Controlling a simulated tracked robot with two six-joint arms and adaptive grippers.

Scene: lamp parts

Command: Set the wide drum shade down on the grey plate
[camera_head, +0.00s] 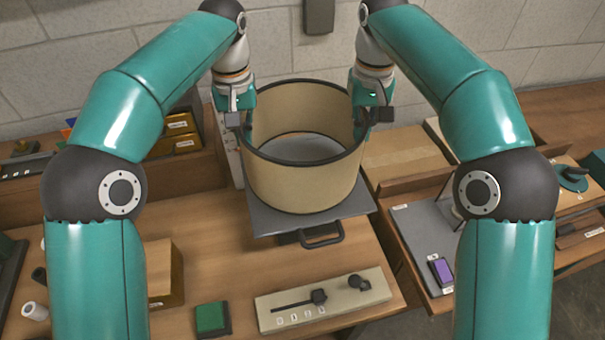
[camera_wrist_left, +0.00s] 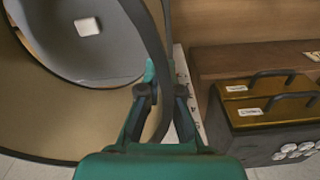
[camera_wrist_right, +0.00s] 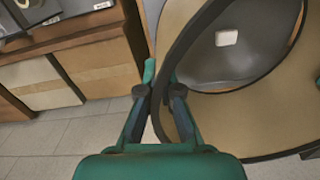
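The wide drum shade (camera_head: 300,188) is tan with dark rims and stands upright, open end up, over the grey plate (camera_head: 268,220). I cannot tell whether its lower rim touches the plate. My left gripper (camera_head: 241,114) is at the shade's left side; in the left wrist view its fingers (camera_wrist_left: 165,92) straddle the wall of the shade (camera_wrist_left: 40,108). My right gripper (camera_head: 371,113) is at the right side, its fingers (camera_wrist_right: 158,92) astride the wall of the shade (camera_wrist_right: 245,130). Both appear shut on it. The plate shows through the opening with a small pale square (camera_wrist_left: 87,26).
A black handle (camera_head: 322,238) juts out in front of the plate. A pale slider panel (camera_head: 322,301) and a green block (camera_head: 211,318) lie nearer. Gold-topped boxes (camera_head: 180,137) stand left, a wooden box (camera_head: 402,153) right. The wall is close behind.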

